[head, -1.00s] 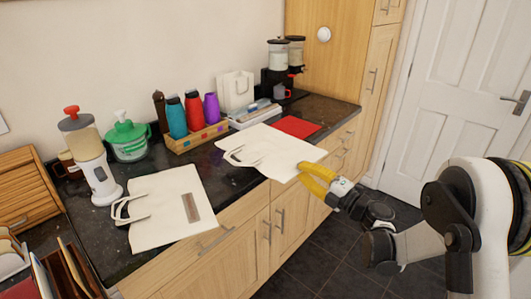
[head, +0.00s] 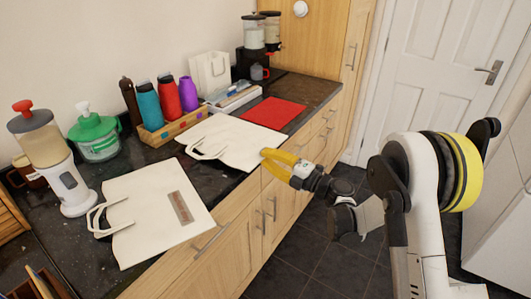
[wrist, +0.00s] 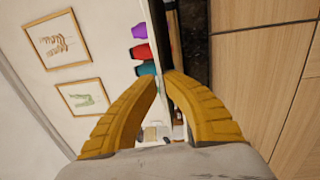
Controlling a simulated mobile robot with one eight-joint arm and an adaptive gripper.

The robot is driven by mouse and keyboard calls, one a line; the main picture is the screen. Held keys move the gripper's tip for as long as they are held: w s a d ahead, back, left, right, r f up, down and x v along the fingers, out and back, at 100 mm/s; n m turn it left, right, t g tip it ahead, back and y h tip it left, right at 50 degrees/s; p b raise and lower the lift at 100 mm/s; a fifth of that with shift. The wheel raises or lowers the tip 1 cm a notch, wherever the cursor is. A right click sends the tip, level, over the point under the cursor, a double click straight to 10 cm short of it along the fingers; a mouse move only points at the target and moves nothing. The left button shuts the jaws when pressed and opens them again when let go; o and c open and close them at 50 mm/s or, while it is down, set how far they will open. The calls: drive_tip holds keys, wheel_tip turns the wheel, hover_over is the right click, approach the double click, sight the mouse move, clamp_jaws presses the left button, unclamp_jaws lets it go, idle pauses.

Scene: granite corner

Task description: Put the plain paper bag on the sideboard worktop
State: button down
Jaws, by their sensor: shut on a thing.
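The plain white paper bag (head: 232,141) lies flat, handles to the left, over the dark worktop (head: 160,157) in the head view. Its near right edge reaches the worktop's front edge. My gripper (head: 268,156), with yellow fingers, is shut on that edge from the front right. I cannot tell whether the bag rests on the worktop or hangs just above it. In the wrist view my gripper (wrist: 164,78) shows with its fingertips close together; the bag cannot be made out there.
Another flat white bag with a brown patch (head: 155,220) lies to the left. A red mat (head: 268,112) is to the right. A wooden box of bottles (head: 173,130), a white tray (head: 232,99), an upright white bag (head: 210,72) and dispensers stand behind. Drawer fronts are below.

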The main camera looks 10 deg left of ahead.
drive_tip(key=shift+f, duration=1.3)
drive_tip(key=c, duration=1.5)
unclamp_jaws()
drive_tip(key=shift+c, duration=0.2)
drive_tip(key=shift+d, duration=0.1)
